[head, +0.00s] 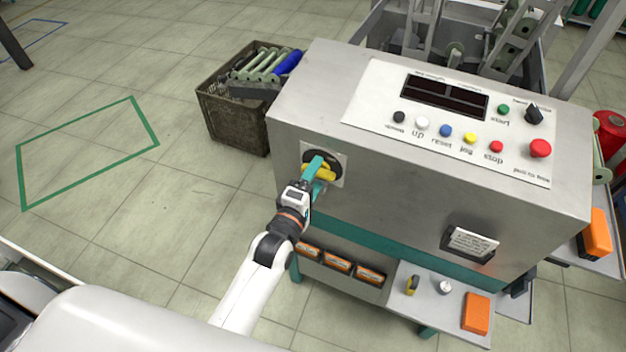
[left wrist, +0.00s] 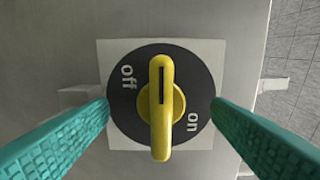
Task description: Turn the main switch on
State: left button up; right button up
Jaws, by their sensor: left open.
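The main switch is a yellow rotary handle (left wrist: 160,130) on a black disc with a pale square plate. In the left wrist view, "off" is at the disc's upper left and "on" at its lower right. The handle stands vertical in that view, its black-marked end up, pointing directly at neither word. The switch also shows in the head view (head: 318,172), on the machine's left front, partly hidden by my fingers. My left gripper (head: 316,178) is open, its teal fingers (left wrist: 160,102) on either side of the handle, apart from it. My right gripper is not in view.
The grey machine cabinet (head: 380,200) has a top panel with coloured buttons and a dark display (head: 444,96). A crate of bobbins (head: 222,115) stands left of it. A shelf (head: 425,308) with an orange box is below at the right. The left floor is clear.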

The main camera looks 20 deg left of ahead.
pick_arm(q)
jog(key=shift+w, duration=0.15)
jog(key=shift+w+d, duration=0.1)
jog(key=shift+w, duration=0.6)
jog(key=c, duration=1.4)
jog(key=shift+o, duration=0.2)
jog(key=shift+r+m+p, duration=0.1)
jog(key=shift+m+p, duration=0.3)
jog(key=shift+m, duration=1.3)
